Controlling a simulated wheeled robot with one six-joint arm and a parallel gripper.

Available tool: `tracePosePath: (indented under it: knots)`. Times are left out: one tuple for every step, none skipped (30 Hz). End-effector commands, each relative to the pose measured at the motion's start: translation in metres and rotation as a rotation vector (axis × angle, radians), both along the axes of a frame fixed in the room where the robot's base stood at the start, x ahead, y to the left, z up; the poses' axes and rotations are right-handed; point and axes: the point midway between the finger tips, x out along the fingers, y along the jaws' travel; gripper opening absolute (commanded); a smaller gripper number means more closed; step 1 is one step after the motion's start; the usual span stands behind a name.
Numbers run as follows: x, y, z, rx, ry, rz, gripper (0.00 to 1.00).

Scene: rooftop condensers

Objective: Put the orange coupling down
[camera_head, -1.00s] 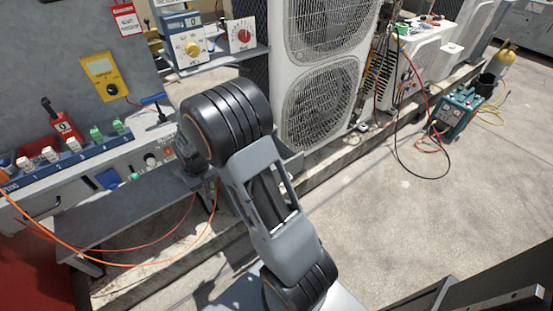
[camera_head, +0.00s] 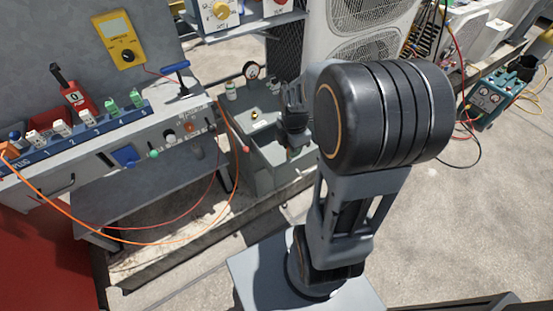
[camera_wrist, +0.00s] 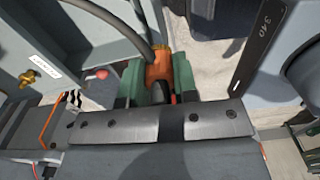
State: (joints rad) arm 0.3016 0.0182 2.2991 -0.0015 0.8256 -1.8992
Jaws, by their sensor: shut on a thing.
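The orange coupling (camera_wrist: 158,66) is in the upper middle of the wrist view, with a dark grey hose curving away from it to the upper left. My gripper (camera_wrist: 157,80) is shut on it, with a green finger pad on each side. What lies directly below the coupling is hidden by my gripper. In the head view my arm's end is low in front of a grey unit (camera_head: 262,178) with a gauge. I cannot make out the coupling there.
In the wrist view a grey panel with a brass knob (camera_wrist: 28,78) and a red button (camera_wrist: 101,73) stands close on the left. In the head view a bench panel (camera_head: 90,145) with an orange cable is at left, condenser (camera_head: 350,30) behind. Open concrete lies at right.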

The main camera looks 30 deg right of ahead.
Motion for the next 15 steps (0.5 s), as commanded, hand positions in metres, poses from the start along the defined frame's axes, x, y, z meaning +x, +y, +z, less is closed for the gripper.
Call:
tracePosePath:
  knots:
    - [-0.007,-0.003,-0.001,-0.001,-0.002,0.076,0.0]
    - [-0.011,-0.005,-0.001,-0.001,-0.002,0.125,0.0]
    - [-0.015,-0.006,0.0,-0.001,-0.003,0.185,0.0]
    - [-0.018,-0.007,0.0,-0.001,-0.002,0.227,0.0]
    - [-0.021,-0.008,0.0,-0.001,-0.002,0.264,0.0]
    - [-0.024,-0.01,0.001,-0.001,-0.002,0.31,0.0]
    - [-0.026,-0.01,0.001,0.0,-0.001,0.34,0.0]
    - [-0.028,-0.011,0.001,0.0,-0.001,0.367,0.0]
    - [-0.03,-0.011,0.001,0.0,-0.001,0.397,0.0]
    - [-0.031,-0.012,0.001,0.0,-0.001,0.417,0.0]
    - [-0.032,-0.012,0.001,0.001,0.0,0.433,0.0]
    - [-0.031,-0.012,-0.001,0.001,0.0,0.45,0.0]
    - [-0.029,-0.012,-0.002,0.001,0.001,0.461,0.0]
    - [-0.026,-0.012,-0.004,0.001,0.001,0.47,0.0]
    - [-0.02,-0.011,-0.007,0.002,0.002,0.478,0.0]
